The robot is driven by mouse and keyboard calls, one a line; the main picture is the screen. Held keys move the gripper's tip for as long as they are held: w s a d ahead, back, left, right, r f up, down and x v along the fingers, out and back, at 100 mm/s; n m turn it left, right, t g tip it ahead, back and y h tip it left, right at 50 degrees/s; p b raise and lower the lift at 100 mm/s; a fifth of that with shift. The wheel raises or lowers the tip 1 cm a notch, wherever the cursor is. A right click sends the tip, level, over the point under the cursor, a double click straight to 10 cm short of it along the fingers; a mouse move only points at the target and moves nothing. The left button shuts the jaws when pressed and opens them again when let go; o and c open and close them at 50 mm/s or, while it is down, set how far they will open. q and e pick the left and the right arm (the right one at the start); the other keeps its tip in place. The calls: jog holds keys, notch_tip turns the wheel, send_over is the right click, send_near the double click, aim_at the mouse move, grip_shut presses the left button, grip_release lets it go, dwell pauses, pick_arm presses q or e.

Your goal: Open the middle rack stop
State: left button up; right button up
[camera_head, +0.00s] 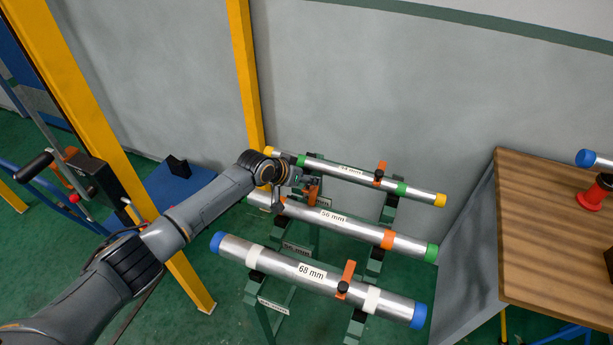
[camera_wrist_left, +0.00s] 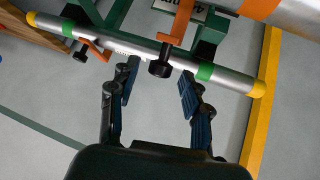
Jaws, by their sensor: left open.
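The middle pipe (camera_head: 330,216), marked 56 mm, lies on a green rack between the other two pipes. The middle rack stop (camera_head: 313,188) is an orange arm partly hidden by my left gripper. In the left wrist view the orange stop (camera_wrist_left: 182,22) ends in a black knob (camera_wrist_left: 160,68). My left gripper (camera_head: 283,190) is over the left part of the middle pipe. In the wrist view my left gripper (camera_wrist_left: 160,76) is open, with the knob in line with the gap between its fingertips. I cannot tell whether it touches. My right gripper is not in view.
The back pipe (camera_head: 340,171) has yellow ends and its own orange stop (camera_head: 380,171). The front 68 mm pipe (camera_head: 295,268) has blue ends and an upright orange stop (camera_head: 347,274). A wooden table (camera_head: 545,230) stands right; a yellow post (camera_head: 245,70) stands behind.

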pick_arm(q)
jog(key=shift+w+d+f, duration=0.15)
jog(key=shift+w+f, duration=0.05)
jog(key=shift+f, duration=0.1)
grip_shut()
